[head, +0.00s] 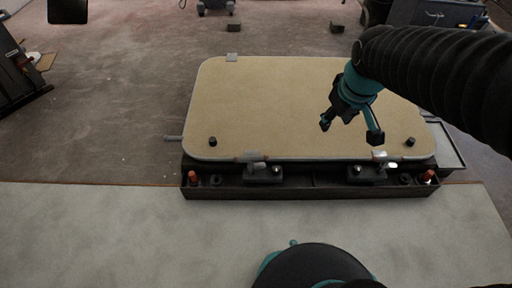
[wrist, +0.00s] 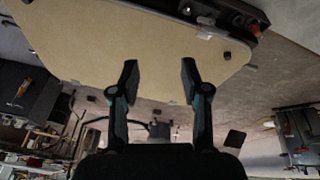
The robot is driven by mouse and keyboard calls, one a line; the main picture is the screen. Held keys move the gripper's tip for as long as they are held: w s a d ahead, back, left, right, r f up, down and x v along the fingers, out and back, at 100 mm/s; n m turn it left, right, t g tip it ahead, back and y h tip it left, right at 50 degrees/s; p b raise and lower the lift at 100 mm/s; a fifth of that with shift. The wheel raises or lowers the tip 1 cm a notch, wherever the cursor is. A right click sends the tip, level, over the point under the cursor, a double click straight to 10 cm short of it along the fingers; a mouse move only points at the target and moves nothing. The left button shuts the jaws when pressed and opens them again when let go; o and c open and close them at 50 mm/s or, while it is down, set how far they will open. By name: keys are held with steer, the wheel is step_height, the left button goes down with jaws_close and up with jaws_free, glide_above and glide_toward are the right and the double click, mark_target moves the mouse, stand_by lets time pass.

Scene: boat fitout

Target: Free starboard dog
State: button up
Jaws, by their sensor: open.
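A tan hatch panel (head: 290,105) with a light rim lies over a dark frame (head: 315,188). Two latch-like dogs sit at its front edge, a left one (head: 257,165) and a right one (head: 381,162). Which is starboard is not marked. My gripper (head: 350,131) is open and empty above the right half of the panel, apart from it, behind and left of the right dog. In the wrist view my open fingers (wrist: 160,75) point toward the tan panel (wrist: 90,40), with a small metal fitting (wrist: 205,33) at its edge.
Dark knobs (head: 213,141) and (head: 410,142) stand near the panel's front corners. Orange-red pegs (head: 193,177) and (head: 428,175) stand at the frame's ends. A grey tray (head: 447,148) is at the right.

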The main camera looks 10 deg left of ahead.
steer(key=w+a+f+n+g, duration=0.2)
steer(key=w+a+f+n, duration=0.5)
steer(key=a+f, duration=0.4)
steer(key=n+g+p, duration=0.1)
steer(key=n+p, duration=0.1)
steer(key=n, duration=0.2)
glide_toward(251, 159)
steer(key=shift+h, duration=0.4)
steer(key=f, duration=0.4)
steer(key=f+b, duration=0.1)
steer(key=f, duration=0.3)
steer(key=w+f, duration=0.1)
steer(key=f, duration=0.4)
steer(key=shift+a, duration=0.35)
steer(key=shift+c, duration=0.2)
